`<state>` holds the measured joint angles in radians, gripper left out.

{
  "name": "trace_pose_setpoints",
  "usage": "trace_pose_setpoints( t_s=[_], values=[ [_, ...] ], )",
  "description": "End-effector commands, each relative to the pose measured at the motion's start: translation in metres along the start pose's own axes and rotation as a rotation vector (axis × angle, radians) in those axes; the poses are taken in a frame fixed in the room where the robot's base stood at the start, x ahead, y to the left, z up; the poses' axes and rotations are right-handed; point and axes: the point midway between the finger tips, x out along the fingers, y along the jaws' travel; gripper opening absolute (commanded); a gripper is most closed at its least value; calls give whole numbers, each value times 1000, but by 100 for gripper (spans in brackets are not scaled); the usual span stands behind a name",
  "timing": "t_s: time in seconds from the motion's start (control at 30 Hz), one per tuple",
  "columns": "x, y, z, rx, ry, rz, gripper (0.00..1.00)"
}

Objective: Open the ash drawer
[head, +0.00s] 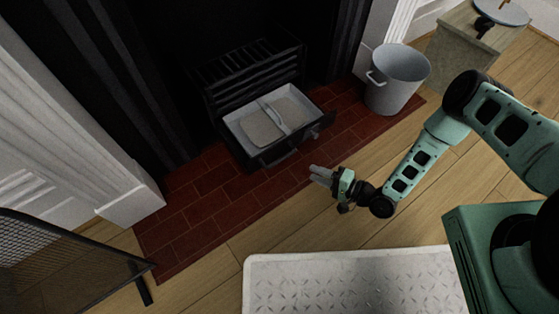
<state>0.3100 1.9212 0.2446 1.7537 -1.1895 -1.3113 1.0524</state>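The ash drawer (234,133) is below the black grate (245,75) in the fireplace. It is pulled out over the red tile hearth, and its light inner tray with grey ash shows from above. The drawer's dark handle (281,159) is on its front face. My gripper (322,174) is to the right of and nearer than the drawer front, apart from the handle. Its fingers point left towards the hearth. They look close together, and I cannot tell whether they are open or shut. I see nothing held in them.
A grey metal bucket (396,82) stands on the right of the hearth (213,180). A mesh fire screen (65,262) is at lower left. A pale patterned mat (350,284) lies in front. A stone-coloured box (462,50) stands at upper right. Wooden floor between hearth and mat is clear.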

Motion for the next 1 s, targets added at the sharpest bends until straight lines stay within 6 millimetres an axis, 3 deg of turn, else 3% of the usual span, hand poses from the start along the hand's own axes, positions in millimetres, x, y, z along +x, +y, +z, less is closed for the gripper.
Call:
trace_pose_setpoints(
  t_s=[0.4, 0.6, 0.8, 1.0],
  values=[
    [90, 4, -1, -2, -1, -2, 34],
    [122, 3, -1, -3, -1, -3, 34],
    [137, 1, 0, -1, 0, -1, 34],
    [139, 0, -1, -1, 1, -1, 34]
  ],
)
